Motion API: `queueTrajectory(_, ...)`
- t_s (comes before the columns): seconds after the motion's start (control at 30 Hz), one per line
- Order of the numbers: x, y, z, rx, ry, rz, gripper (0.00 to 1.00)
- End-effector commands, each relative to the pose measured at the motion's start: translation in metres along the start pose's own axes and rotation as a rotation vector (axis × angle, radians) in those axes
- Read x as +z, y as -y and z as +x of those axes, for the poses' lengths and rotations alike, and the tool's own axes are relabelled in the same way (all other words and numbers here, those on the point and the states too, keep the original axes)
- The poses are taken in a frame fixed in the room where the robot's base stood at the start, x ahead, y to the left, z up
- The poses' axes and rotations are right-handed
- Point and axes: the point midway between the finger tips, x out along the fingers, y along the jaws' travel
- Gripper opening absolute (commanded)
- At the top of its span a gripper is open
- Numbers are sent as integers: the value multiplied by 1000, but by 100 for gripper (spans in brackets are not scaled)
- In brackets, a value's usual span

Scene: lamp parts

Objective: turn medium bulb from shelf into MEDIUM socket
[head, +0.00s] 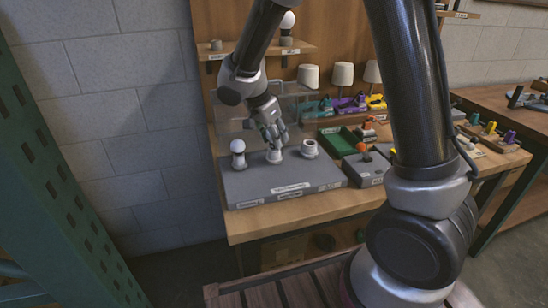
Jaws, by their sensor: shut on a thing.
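A grey board (262,182) on the bench carries three sockets in a row. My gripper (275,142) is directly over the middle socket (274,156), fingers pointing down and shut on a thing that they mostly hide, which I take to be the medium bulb. I cannot tell how deep it sits in the socket. The left socket holds a round white bulb (238,146), upright. The label print on the board is too small to read.
A wooden shelf (262,51) above holds another white bulb (288,20) in a holder and a small empty-looking holder (216,45). White lampshades (343,75) stand behind. A green tray (337,141) and a grey box with an orange knob (362,148) are at right.

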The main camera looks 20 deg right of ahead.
Motion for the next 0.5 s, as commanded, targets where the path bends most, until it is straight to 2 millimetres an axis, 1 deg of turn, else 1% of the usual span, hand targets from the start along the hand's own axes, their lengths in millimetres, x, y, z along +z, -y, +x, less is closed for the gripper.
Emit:
queueTrajectory(0.03,1,2,1,41,0,95,21)
queueTrajectory(0.13,0,1,1,101,-1,241,21)
queueTrajectory(0.2,0,0,1,115,-1,277,21)
queueTrajectory(0.43,0,0,1,118,-1,283,21)
queueTrajectory(0.5,0,1,1,148,-1,355,21)
